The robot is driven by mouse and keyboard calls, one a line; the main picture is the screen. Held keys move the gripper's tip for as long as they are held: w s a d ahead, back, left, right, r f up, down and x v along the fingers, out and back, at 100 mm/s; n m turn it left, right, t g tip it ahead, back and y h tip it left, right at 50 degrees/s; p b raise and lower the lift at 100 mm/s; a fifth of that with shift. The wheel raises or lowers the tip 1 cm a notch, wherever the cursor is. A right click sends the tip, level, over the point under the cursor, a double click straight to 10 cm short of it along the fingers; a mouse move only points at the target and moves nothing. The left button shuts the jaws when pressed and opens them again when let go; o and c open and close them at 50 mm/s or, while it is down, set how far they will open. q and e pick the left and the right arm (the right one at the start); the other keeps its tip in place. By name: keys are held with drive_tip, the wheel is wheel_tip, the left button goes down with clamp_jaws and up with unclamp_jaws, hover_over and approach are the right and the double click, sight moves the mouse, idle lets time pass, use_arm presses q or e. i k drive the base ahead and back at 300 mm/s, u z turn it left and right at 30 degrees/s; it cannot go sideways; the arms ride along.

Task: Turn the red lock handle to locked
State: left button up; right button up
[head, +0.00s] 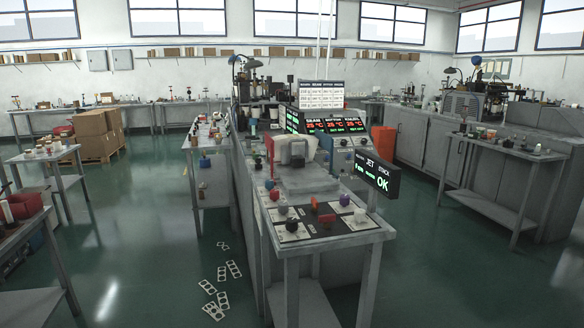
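Several red parts show on the workstation in the middle of the head view, and I cannot tell for sure which is the lock handle. A red bar-shaped handle (326,218) sits on the dark control panel at the front. An orange-red upright piece (314,203) stands just behind it. A narrow red upright part (269,150) is at the left side of the white machine head (297,151). The parts are too small to read whether they stand at locked. Neither of my grippers is in view.
Flat white pieces (221,272) lie on the floor to the left. Green floor is open on both sides.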

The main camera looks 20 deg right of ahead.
sight(326, 220)
drive_tip(key=u, duration=0.05)
drive_tip(key=i, duration=1.3)
drive_tip(key=z, duration=1.85)
